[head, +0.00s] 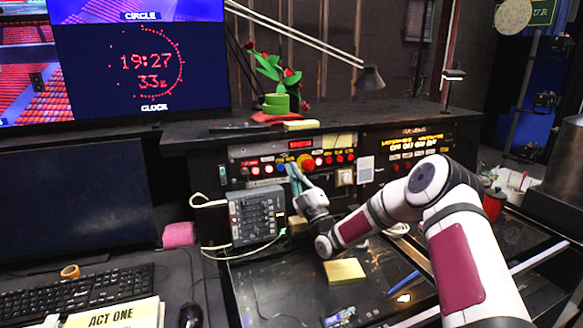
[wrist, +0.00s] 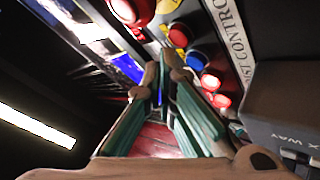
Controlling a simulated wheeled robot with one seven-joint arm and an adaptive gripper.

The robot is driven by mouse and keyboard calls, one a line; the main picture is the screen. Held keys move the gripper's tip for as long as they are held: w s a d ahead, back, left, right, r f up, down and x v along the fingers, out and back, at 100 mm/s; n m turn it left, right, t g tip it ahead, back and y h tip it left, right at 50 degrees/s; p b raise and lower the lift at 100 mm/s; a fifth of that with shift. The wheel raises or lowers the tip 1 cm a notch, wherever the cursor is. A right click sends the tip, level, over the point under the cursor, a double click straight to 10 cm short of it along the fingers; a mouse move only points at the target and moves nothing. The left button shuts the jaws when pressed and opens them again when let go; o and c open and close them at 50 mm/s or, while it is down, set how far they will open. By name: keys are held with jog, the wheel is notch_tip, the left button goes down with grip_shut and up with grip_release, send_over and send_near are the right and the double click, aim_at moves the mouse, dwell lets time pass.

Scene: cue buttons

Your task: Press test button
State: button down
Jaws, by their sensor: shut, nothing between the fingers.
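The button panel (head: 240,152) runs along the front of the black console, with several red, blue and other coloured buttons. I cannot read which label says test. My gripper (head: 291,170) is shut and empty, its teal fingers pointing up at the button row, just right of a blue button (head: 281,167). I cannot tell whether the fingers touch anything.
A grey mixer box (head: 256,215) stands left of my gripper, with cables around it. A yellow pad (head: 344,270) lies on the desk below. A red mug (head: 493,205) is to the right. A monitor (head: 72,200) and keyboard (head: 75,295) fill the left side.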

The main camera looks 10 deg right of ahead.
jog(key=shift+w, duration=0.2)
jog(key=shift+w+a+b, duration=0.1)
jog(key=shift+w+b, duration=0.15)
jog(key=shift+b, duration=0.1)
jog(key=shift+w+f+b, duration=0.1)
jog(key=shift+w+b, duration=0.25)
jog(key=shift+w, duration=0.05)
dwell(0.7)
jog(key=shift+s, duration=0.15)
jog(key=shift+s+p, duration=0.65)
jog(key=shift+s, duration=0.05)
jog(key=s+p, duration=0.2)
jog(key=s, duration=0.1)
jog(key=s+d+r+p, duration=0.1)
jog(key=s, duration=0.1)
jog(key=shift+p, duration=0.4)
jog(key=shift+w+a+r, duration=0.1)
dwell(0.5)
